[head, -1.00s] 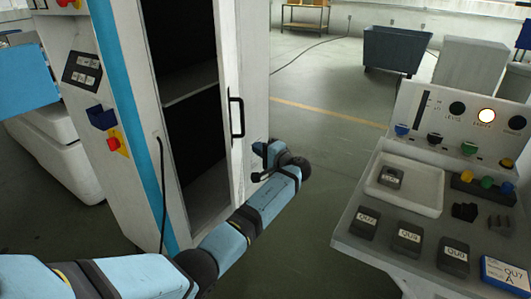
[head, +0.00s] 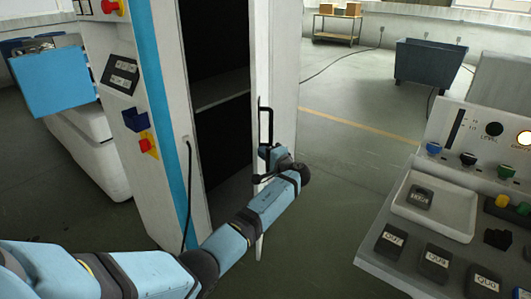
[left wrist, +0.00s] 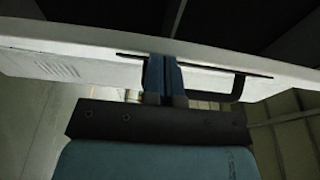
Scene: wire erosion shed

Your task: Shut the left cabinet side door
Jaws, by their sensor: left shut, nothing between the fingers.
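The left cabinet side door (head: 259,60) is a narrow white panel standing open, seen nearly edge-on to the right of the dark cabinet opening (head: 218,140). Its black bar handle (head: 266,122) faces right. My left gripper (head: 264,158) is at the door just below the handle. In the left wrist view, its blue fingers (left wrist: 162,72) are shut together and empty, over the white door (left wrist: 100,62), beside the handle (left wrist: 238,88). They look to be at or against the door face; exact contact is hard to tell. My right gripper is out of view.
A control console (head: 385,262) with labelled blocks and a white tray (head: 455,230) stands at the right. Open floor (head: 330,190) lies between door and console. A dark tub (head: 430,65) is farther back.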

